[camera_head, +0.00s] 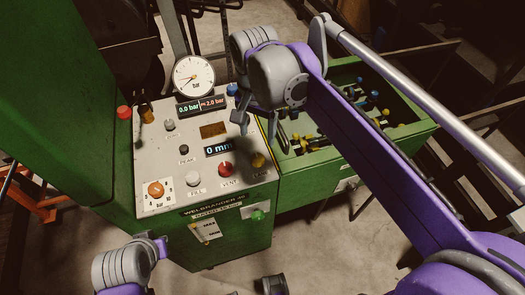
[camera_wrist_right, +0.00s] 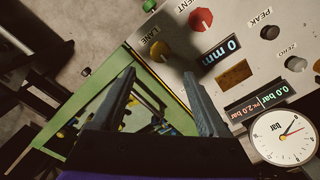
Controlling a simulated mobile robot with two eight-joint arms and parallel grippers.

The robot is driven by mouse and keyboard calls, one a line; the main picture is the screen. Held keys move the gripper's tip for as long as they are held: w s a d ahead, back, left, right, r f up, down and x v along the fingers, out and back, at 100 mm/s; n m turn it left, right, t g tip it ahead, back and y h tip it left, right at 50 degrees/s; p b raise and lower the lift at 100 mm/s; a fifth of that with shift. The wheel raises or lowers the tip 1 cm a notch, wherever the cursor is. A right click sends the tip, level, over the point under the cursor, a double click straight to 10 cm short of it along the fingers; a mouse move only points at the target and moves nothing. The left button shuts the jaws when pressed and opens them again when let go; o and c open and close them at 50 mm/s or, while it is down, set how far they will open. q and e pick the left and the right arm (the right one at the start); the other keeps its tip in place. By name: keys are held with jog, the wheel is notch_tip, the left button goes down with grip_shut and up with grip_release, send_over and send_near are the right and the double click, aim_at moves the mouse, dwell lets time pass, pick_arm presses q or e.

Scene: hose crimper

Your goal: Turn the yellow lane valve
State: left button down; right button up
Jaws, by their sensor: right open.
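The yellow lane valve (camera_head: 258,160) is a round knob at the right edge of the grey control panel (camera_head: 163,140), beside the red vent knob (camera_head: 225,169). In the right wrist view the yellow lane valve (camera_wrist_right: 160,51) lies just beyond the fingertips, roughly between their lines, with the LANE label beside it. My right gripper (camera_head: 256,122) is open and empty above the panel's right edge, apart from the valve. Its two fingers also show in the right wrist view (camera_wrist_right: 160,76). Part of my left arm shows at the lower left, but I make out no left fingers.
A round pressure gauge (camera_head: 193,77) stands at the panel's back. The green trough (camera_head: 400,133) right of the panel holds several small coloured fittings. A blue knob (camera_head: 232,89) sits close to my right gripper. A green button (camera_head: 257,215) is on the front face.

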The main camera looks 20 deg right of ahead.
aim_at(258, 158)
notch_tip(258, 158, down, 10)
jog(key=shift+f+b, duration=0.1)
jog(key=shift+b, duration=0.25)
grip_shut()
dwell(0.4)
